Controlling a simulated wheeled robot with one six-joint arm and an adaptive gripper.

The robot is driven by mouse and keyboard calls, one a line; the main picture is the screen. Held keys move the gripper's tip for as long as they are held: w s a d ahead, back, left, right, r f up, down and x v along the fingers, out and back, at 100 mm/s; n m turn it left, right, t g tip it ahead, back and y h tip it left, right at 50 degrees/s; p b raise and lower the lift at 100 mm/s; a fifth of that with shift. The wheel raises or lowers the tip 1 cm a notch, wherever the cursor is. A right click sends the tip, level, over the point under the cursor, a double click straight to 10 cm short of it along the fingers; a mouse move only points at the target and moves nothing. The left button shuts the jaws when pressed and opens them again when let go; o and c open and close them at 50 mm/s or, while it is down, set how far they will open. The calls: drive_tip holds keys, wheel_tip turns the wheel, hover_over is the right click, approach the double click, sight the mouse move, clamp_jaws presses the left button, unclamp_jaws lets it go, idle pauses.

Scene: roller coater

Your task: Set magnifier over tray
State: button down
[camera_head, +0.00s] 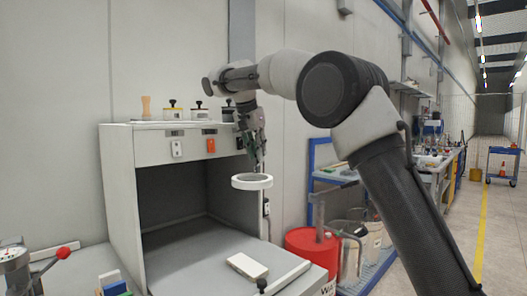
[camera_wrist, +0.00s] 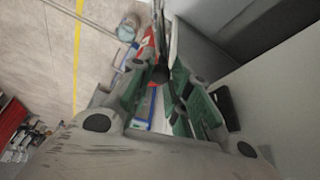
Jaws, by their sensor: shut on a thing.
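The magnifier is a white ring (camera_head: 252,182) on a thin upright stem, in the head view. My gripper (camera_head: 258,153) points down and is shut on the magnifier's stem, above the ring. The ring is held in the air in front of the grey cabinet's opening. A small white flat block or tray (camera_head: 247,266) lies on the grey surface below it, toward the front; whether it is the task's tray I cannot tell. The ring looks apart from it. In the wrist view, the green-padded fingers (camera_wrist: 165,95) show, but the held part is mostly hidden and unclear.
The grey cabinet (camera_head: 118,195) has black-knobbed items on top. A light bar edges the surface at the front right. A red drum (camera_head: 312,250) and a blue rack stand to the right. A red-knobbed device (camera_head: 15,262) and coloured blocks are at the left.

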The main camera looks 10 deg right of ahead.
drive_tip(key=shift+w+a+r+m, duration=0.25)
drive_tip(key=shift+a+m, duration=0.1)
drive_tip(key=shift+m, duration=0.05)
drive_tip(key=c, duration=1.3)
unclamp_jaws()
drive_tip(key=shift+d, duration=0.1)
drive_tip(key=shift+f, duration=0.1)
drive_tip(key=v, duration=0.7)
drive_tip(key=shift+r, duration=0.2)
